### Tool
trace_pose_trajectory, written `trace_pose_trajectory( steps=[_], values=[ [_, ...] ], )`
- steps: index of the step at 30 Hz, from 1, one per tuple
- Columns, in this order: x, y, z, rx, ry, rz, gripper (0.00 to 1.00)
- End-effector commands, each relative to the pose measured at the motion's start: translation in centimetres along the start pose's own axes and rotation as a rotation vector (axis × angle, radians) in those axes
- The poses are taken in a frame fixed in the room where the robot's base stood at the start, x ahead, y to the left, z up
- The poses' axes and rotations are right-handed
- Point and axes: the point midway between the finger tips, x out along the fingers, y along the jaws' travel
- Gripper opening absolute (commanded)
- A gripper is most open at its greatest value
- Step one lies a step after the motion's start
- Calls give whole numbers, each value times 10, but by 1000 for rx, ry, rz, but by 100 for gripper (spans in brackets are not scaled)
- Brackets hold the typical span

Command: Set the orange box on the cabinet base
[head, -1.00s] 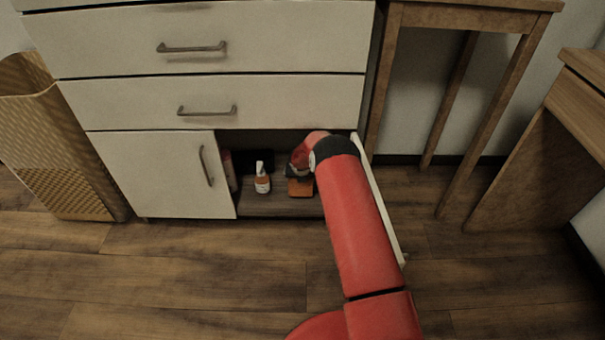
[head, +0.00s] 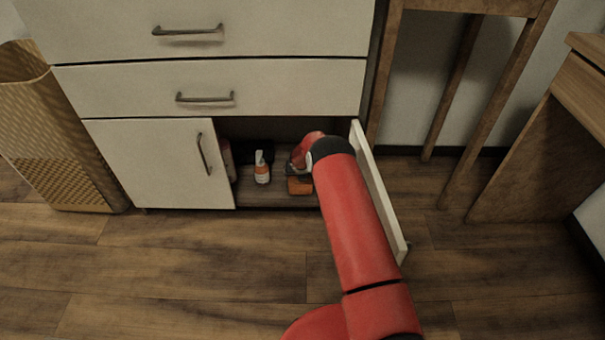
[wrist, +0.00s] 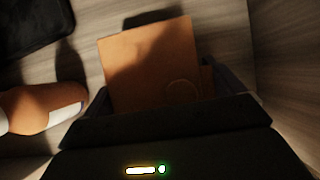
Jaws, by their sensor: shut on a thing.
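The orange box (head: 300,186) is inside the open lower compartment of the white cabinet, at or very near its base (head: 277,201). In the wrist view the box (wrist: 150,62) lies between my gripper's fingers, with its broad face towards the camera. My gripper (wrist: 172,92) is shut on it. In the head view my gripper (head: 292,169) is small and dark, partly hidden by my red wrist. I cannot tell whether the underside of the box touches the cabinet base.
An orange and white bottle (head: 262,168) stands left of the box; it also shows in the wrist view (wrist: 40,108). A dark object (wrist: 32,25) lies behind it. The open cabinet door (head: 378,190) is right of my arm. A woven bin (head: 55,140) stands at left.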

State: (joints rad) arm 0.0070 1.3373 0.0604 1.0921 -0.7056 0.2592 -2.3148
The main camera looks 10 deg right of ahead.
Motion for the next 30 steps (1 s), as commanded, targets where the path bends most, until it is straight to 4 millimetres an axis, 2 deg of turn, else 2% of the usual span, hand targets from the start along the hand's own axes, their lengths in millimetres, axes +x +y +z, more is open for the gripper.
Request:
trace_pose_trajectory(
  steps=[13,14,15,23,26,30],
  values=[
    [9,0,-5,0,0,0,62],
    [8,0,-4,0,-1,0,97],
    [8,0,-4,0,-1,0,100],
    [4,0,-4,-1,0,0,100],
    [-6,1,-3,-2,-1,1,100],
    [-30,1,-3,-3,-1,1,100]
  ],
)
